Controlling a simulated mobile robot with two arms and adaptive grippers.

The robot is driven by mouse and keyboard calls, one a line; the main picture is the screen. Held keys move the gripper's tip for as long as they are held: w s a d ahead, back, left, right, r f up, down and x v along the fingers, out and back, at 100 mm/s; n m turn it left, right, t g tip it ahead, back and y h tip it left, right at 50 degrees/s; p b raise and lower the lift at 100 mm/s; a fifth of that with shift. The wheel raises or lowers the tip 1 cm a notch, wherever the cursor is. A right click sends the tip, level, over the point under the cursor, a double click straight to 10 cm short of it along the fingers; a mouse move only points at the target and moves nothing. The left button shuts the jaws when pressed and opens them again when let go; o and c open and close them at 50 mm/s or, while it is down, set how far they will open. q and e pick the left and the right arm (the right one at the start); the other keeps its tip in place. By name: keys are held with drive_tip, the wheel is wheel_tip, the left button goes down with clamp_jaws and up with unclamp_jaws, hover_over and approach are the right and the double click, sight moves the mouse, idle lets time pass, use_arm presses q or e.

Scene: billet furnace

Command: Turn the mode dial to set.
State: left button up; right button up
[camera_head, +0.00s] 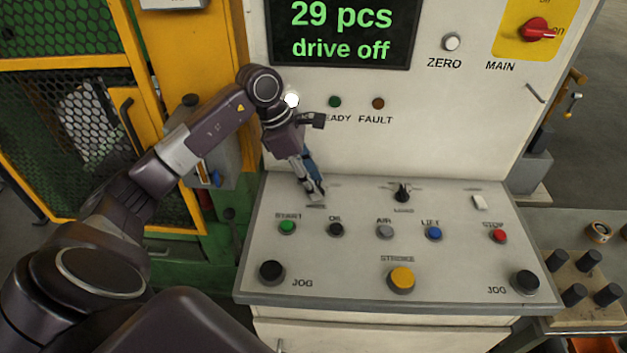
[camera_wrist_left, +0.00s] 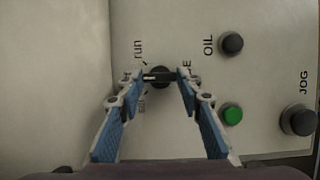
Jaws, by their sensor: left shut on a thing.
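The mode dial (camera_wrist_left: 159,77) is a black round knob with a light bar, on the sloped panel (camera_head: 330,262). The word "run" shows beside it in the left wrist view, and another label is mostly covered by a finger. Its light bar lies roughly crosswise in that view; I cannot tell exactly which label it points at. My left gripper (camera_head: 316,193) reaches down to the panel's upper left, its two blue-padded fingers on either side of the dial, shut on it. In the head view the gripper hides the dial. My right gripper is not in view.
Start (camera_head: 287,227), oil (camera_head: 336,229), air (camera_head: 385,231) and lift (camera_head: 434,233) buttons lie in front. A load switch (camera_head: 402,193) stands to the right. The screen (camera_head: 343,30) reads "29 pcs drive off". A yellow-framed mesh guard (camera_head: 70,130) is at left.

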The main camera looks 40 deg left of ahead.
use_arm(q)
drive_tip(key=shift+f+n+t+y+b, duration=0.1)
drive_tip(key=shift+n+t+y+b, duration=0.2)
drive_tip(key=shift+n+b, duration=0.5)
drive_tip(key=n+b, duration=0.1)
drive_tip(key=n, duration=0.1)
drive_tip(key=shift+s+d+n+t, duration=0.1)
drive_tip(key=shift+d+n+t, duration=0.05)
drive_tip(key=shift+n+t, duration=0.25)
drive_tip(key=shift+d+n+y+b, duration=0.1)
drive_tip(key=shift+n+y+b, duration=0.5)
drive_tip(key=shift+n, duration=0.5)
drive_tip(key=shift+n+t+y+b, duration=0.3)
drive_tip(key=shift+n+y+b, duration=0.1)
drive_tip(key=shift+n, duration=0.7)
drive_tip(key=shift+r, duration=0.2)
drive_tip(key=o, duration=1)
drive_tip(key=shift+o, duration=0.8)
drive_tip(key=shift+s, duration=0.1)
